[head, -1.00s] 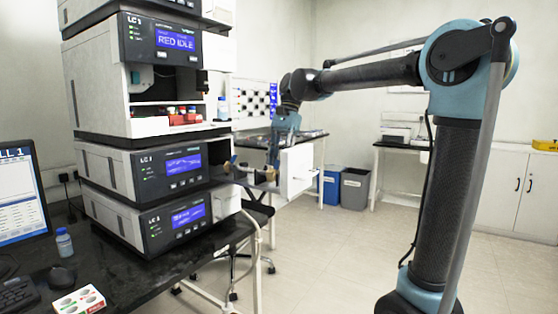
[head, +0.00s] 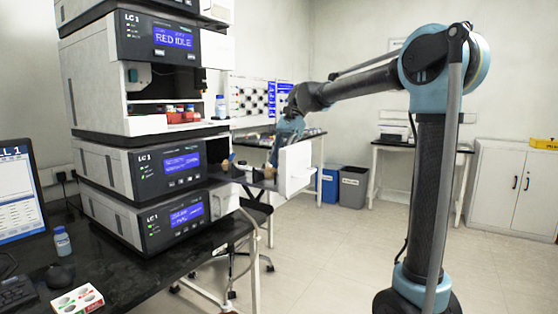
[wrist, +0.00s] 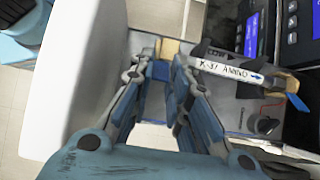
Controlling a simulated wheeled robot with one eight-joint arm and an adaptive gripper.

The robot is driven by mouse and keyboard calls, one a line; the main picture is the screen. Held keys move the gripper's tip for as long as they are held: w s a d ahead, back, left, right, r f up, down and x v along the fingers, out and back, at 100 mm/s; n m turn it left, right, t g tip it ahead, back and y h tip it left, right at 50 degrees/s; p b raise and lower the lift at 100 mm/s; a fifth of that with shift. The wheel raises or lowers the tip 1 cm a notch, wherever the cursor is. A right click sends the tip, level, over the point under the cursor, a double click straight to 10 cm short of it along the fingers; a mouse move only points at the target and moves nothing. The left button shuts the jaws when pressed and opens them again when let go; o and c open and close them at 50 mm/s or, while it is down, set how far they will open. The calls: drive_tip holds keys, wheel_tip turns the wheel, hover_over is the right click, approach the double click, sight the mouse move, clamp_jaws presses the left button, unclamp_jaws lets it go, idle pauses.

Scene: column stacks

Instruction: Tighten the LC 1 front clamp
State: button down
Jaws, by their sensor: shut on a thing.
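In the wrist view, a column (wrist: 238,71) with a white label, "K-31 AMINO", and an arrow lies across the opened tray of the LC 1 stack. A tan clamp piece (wrist: 169,48) sits at my fingertips; another tan piece (wrist: 291,86) is at the column's far right end. My gripper (wrist: 163,66) has its blue-grey fingers closed together on the near tan piece. How firmly the clamp sits cannot be seen. In the head view my gripper (head: 274,158) is at the pulled-out tray, just behind its white front panel (head: 295,168). The contact is too small to make out there.
The LC 1 stack (head: 145,175) stands on a black bench (head: 125,285) at left. A monitor (head: 22,190), a small bottle (head: 62,241) and a vial box (head: 77,300) are on the bench. Blue and grey bins (head: 353,187) stand behind. The floor at right is clear.

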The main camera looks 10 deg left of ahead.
drive_tip(key=c, duration=1.5)
unclamp_jaws()
drive_tip(key=shift+w+r, duration=0.1)
drive_tip(key=shift+r, duration=0.05)
drive_tip(key=v, duration=1.2)
drive_tip(key=shift+d, duration=0.1)
drive_tip(key=d+f+t, duration=0.3)
drive_tip(key=d+f, duration=0.5)
drive_tip(key=d, duration=0.2)
drive_tip(key=s+d+f+n+t+h, duration=0.1)
drive_tip(key=s+d+f+t, duration=0.1)
drive_tip(key=s+d+f, duration=0.5)
drive_tip(key=s+d+f+n+t+h, duration=0.1)
drive_tip(key=s+d+f+n+t, duration=0.1)
drive_tip(key=s+d+f, duration=0.6)
drive_tip(key=s+d+f+n+t, duration=0.1)
drive_tip(key=s+d+f, duration=0.6)
drive_tip(key=f, duration=0.9)
drive_tip(key=shift+s+d+f+n+t+h, duration=0.1)
drive_tip(key=shift+s+f+n+t+h, duration=0.1)
drive_tip(key=shift+s+t, duration=0.15)
drive_tip(key=shift+s+d+f+n+t+h, duration=0.15)
drive_tip(key=shift+s+n+t+h, duration=0.1)
drive_tip(key=shift+s, duration=0.2)
